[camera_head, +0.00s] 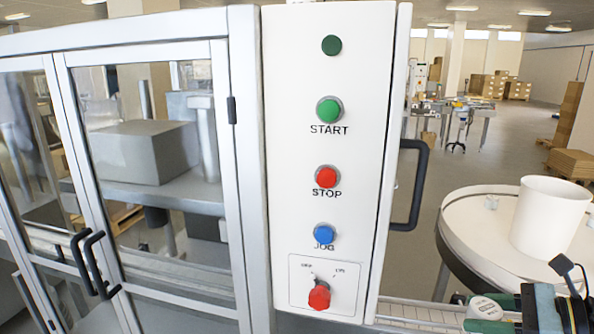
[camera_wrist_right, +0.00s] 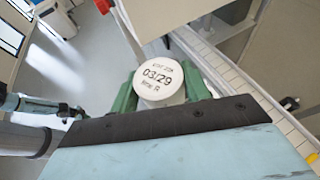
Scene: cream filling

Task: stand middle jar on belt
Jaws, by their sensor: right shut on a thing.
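A jar with a white lid (camera_head: 486,307) shows at the lower right of the head view, at the belt (camera_head: 418,312). In the right wrist view the lid (camera_wrist_right: 158,77) faces the camera and carries printed black text reading 03/29. My right gripper (camera_wrist_right: 158,92) is shut on this jar, with a green finger on each side of it. In the head view this gripper (camera_head: 508,322) is partly cut off by the bottom edge. The belt (camera_wrist_right: 235,78) runs alongside the jar in the wrist view. The jar's base is hidden, so I cannot tell whether it touches the belt.
A white control panel (camera_head: 340,220) with buttons and a red knob stands in the middle, beside a glazed cabinet (camera_head: 150,150). A round table (camera_head: 470,225) at right bears a white bucket (camera_head: 550,215). A dark handle (camera_head: 408,185) sticks out of the panel's right side.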

